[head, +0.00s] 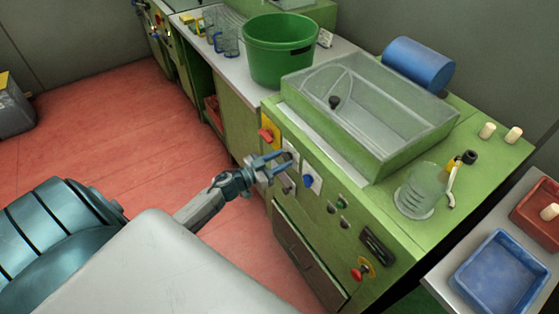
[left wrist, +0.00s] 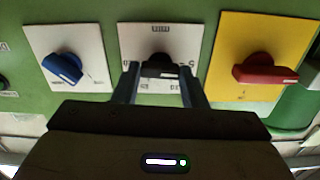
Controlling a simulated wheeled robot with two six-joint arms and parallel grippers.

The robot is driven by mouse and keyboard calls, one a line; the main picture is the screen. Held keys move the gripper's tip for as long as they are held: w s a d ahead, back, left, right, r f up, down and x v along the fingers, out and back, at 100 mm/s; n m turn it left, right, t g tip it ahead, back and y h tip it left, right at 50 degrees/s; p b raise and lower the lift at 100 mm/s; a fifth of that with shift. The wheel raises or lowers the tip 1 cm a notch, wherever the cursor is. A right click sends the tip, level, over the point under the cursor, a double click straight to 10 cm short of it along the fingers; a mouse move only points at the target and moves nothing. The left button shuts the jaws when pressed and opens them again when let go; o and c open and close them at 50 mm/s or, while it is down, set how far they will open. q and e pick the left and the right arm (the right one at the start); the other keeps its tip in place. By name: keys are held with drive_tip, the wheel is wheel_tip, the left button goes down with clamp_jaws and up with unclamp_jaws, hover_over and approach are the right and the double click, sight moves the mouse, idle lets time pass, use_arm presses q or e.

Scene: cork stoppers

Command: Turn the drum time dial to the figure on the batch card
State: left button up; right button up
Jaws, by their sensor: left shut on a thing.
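A black dial knob (left wrist: 160,66) sits on a white plate (left wrist: 136,37) in the middle of the left wrist view. My left gripper (left wrist: 160,72) has its two fingers on either side of the knob and is shut on it. In the head view the left gripper (head: 283,162) is at the front panel of the green machine, between the yellow plate and the blue knob. The plate's marks are partly hidden by the fingers and too small to read. I cannot make out a figure on any batch card. My right gripper is not in view.
A blue knob (left wrist: 62,68) and a red knob (left wrist: 265,69) on a yellow plate flank the dial closely. The machine (head: 341,267) also carries a red button (head: 357,274) on its front.

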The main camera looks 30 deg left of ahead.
use_arm(q)
drive_tip(key=m, duration=0.4)
drive_tip(key=m+b, duration=0.2)
drive_tip(key=m, duration=0.2)
drive_tip(key=shift+f+m, duration=0.1)
drive_tip(key=shift+m, duration=0.2)
drive_tip(key=shift+f+m+b, duration=0.1)
drive_tip(key=shift+m+b, duration=3.5)
drive_tip(key=shift+m, duration=3.7)
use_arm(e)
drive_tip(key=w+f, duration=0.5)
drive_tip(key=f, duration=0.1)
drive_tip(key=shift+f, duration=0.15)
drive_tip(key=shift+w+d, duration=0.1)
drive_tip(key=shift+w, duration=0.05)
use_arm(q)
drive_tip(key=o, duration=1)
